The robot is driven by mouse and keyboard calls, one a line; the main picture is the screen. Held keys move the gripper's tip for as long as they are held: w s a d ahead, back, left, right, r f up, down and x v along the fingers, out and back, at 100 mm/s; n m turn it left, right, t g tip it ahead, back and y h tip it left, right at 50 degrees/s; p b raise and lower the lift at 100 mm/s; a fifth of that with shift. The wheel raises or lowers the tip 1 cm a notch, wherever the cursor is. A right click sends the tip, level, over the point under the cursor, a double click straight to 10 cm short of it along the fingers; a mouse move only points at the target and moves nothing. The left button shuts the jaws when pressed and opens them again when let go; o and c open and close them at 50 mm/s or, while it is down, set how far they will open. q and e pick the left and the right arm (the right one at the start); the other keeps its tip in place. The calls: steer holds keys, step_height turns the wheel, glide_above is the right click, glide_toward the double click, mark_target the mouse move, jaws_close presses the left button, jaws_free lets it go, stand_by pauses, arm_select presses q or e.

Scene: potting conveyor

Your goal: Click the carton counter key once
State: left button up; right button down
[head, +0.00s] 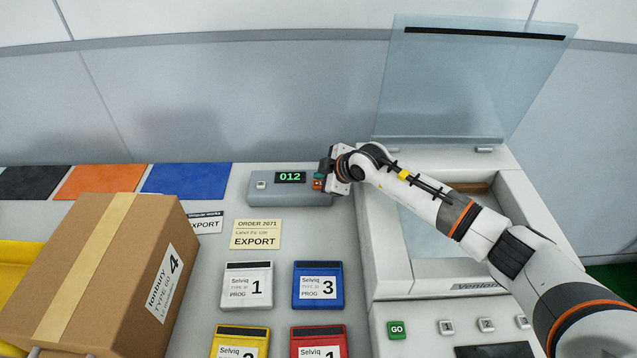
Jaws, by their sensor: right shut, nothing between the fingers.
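The carton counter (230,198) is a grey box at the back of the table in the head view. Its green display (290,177) reads 012, and a small white key (261,184) sits at its left. My right gripper (318,182) is shut and empty at the right end of the counter, over or just beside an orange part there. The arm hides that end, and I cannot tell whether the fingers touch it. My left gripper is not in view.
A carton (85,270) stands at the left front. Several program cartridges, such as the blue one (318,272), lie in the middle. A machine with a raised clear lid (470,85) and a green GO button (397,330) stands at the right. Order cards (256,242) lie before the counter.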

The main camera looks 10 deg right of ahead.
steer(key=shift+f, duration=0.15)
stand_by(0.7)
steer(key=shift+f, duration=0.3)
steer(key=shift+f+b, duration=0.4)
steer(key=shift+f, duration=0.05)
stand_by(0.6)
stand_by(0.3)
steer(key=shift+r+p, duration=0.85)
step_height(320, 180, up, 5)
steer(key=p, duration=0.4)
steer(key=shift+r+p, duration=0.1)
steer(key=shift+p, duration=0.25)
